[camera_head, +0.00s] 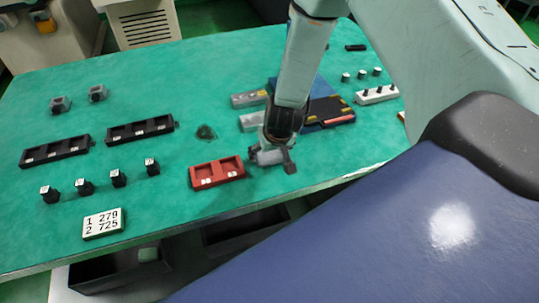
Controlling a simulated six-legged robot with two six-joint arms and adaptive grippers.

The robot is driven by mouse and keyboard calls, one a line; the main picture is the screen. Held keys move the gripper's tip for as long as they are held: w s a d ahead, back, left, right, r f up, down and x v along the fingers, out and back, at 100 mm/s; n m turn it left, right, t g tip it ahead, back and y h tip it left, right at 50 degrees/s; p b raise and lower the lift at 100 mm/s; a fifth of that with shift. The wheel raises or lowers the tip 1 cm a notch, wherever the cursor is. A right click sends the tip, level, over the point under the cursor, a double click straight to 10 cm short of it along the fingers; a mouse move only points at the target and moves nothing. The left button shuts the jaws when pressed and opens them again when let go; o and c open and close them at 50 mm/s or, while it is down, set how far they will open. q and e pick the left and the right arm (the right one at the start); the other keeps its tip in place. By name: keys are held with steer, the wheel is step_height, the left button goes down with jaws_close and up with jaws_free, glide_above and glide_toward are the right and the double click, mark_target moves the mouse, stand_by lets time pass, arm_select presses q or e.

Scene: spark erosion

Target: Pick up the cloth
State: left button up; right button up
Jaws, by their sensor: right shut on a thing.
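My right gripper (271,160) is low over the green table, just right of the red tray. It is shut on a light grey thing (266,156), mostly covered by the fingers. I cannot tell whether this is the cloth. A small dark crumpled thing (206,132) lies on the table left of the gripper, apart from it; its material is too small to tell. My left gripper is out of view.
A red tray (218,173) sits beside the gripper. Two grey blocks (250,98) and a dark blue mat (347,119) lie behind it. Black trays (140,130), several black pieces (117,178) and a number plate (103,223) stand left. The table's middle front is clear.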

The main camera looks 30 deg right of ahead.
steer(key=shift+w, duration=0.1)
steer(key=shift+d+r, duration=0.1)
steer(key=shift+r, duration=0.15)
step_height(320, 180, up, 28)
steer(key=p, duration=1.9)
steer(key=shift+f, duration=0.25)
